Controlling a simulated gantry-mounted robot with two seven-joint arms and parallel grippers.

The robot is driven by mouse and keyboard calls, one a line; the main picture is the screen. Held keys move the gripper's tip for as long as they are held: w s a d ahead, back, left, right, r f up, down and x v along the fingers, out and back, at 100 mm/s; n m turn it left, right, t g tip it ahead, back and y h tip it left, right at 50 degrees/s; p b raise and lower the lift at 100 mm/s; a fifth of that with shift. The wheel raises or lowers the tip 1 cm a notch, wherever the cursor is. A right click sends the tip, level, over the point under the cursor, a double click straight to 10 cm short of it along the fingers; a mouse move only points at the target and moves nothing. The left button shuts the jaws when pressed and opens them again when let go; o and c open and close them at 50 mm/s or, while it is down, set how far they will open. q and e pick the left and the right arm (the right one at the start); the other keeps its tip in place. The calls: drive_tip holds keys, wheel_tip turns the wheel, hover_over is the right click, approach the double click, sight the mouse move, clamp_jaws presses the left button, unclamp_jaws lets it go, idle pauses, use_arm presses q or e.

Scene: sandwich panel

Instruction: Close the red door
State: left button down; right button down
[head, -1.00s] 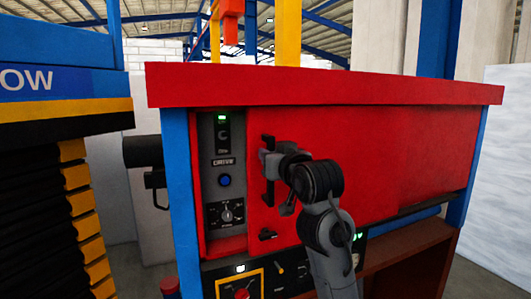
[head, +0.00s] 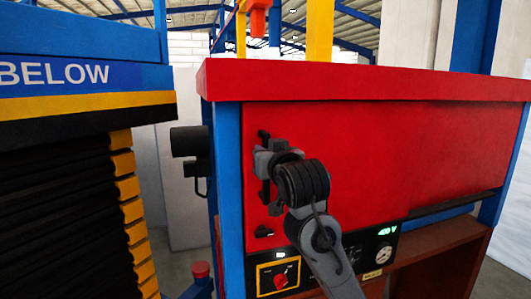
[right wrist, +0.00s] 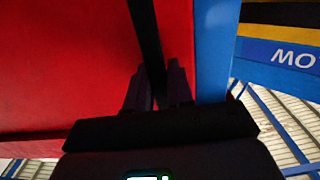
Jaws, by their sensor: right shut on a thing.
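The red door (head: 400,150) is a wide flat sliding panel under a red top ledge. Its left edge lies against the blue left post (head: 228,190), and no control column shows between them. A black vertical handle (head: 264,138) is near the door's left edge. My right gripper (head: 264,163) is shut on this handle. In the right wrist view, the dark handle bar (right wrist: 146,40) runs between the two fingers of my right gripper (right wrist: 158,85), with the red door on the left and the blue post on the right. My left gripper is not in view.
Below the door is a black panel with a red knob on a yellow-framed plate (head: 279,279) and a green display (head: 387,231). A black cylinder (head: 188,142) sticks out left of the post. A black-and-yellow stack (head: 65,190) stands at the left.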

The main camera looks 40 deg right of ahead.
drive_tip(key=c, duration=1.2)
unclamp_jaws()
drive_tip(key=shift+w+a, duration=0.1)
drive_tip(key=shift+a, duration=0.25)
drive_tip(key=shift+o, duration=0.6)
use_arm(q)
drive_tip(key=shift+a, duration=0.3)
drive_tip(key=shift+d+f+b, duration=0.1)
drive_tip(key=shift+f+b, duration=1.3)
drive_tip(key=shift+b, duration=0.05)
use_arm(e)
drive_tip(key=v, duration=1)
drive_tip(key=shift+s, duration=0.4)
drive_tip(key=shift+a, duration=0.1)
